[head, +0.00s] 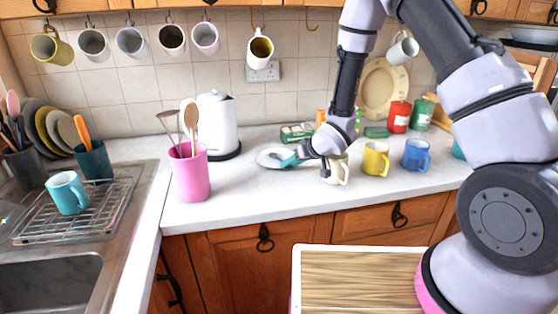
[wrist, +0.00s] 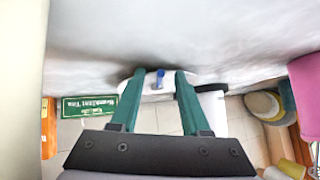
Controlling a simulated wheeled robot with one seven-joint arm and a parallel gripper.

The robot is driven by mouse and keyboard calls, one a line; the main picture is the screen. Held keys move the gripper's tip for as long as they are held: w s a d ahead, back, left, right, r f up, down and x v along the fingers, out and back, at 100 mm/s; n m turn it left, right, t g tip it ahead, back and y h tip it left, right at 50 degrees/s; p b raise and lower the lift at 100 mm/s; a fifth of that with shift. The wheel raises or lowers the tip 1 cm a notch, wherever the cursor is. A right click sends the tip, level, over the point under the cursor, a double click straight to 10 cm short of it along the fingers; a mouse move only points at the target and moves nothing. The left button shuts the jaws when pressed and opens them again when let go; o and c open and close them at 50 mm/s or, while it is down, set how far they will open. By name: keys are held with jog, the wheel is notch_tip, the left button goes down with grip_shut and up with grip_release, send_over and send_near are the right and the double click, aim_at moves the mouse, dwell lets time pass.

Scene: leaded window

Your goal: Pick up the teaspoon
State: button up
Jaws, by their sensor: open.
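A small blue piece, which looks like the teaspoon's handle (wrist: 160,76), shows in the wrist view between my fingertips. It lies on a white saucer (head: 266,152) on the worktop, left of the cream mug in the head view. The rest of the teaspoon is too small to make out. My gripper (head: 285,161) is low over the saucer, with its two green fingers apart on either side of the blue piece. I cannot tell whether the fingers touch it.
A cream mug (head: 339,172) stands close to my gripper, with yellow (head: 375,160) and blue (head: 416,155) mugs to its right. A green box (head: 296,132) and white kettle (head: 216,122) stand behind. A pink utensil pot (head: 188,178) stands left; the worktop between is clear.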

jog(key=shift+c, duration=0.3)
grip_shut()
jog(key=shift+r, duration=0.1)
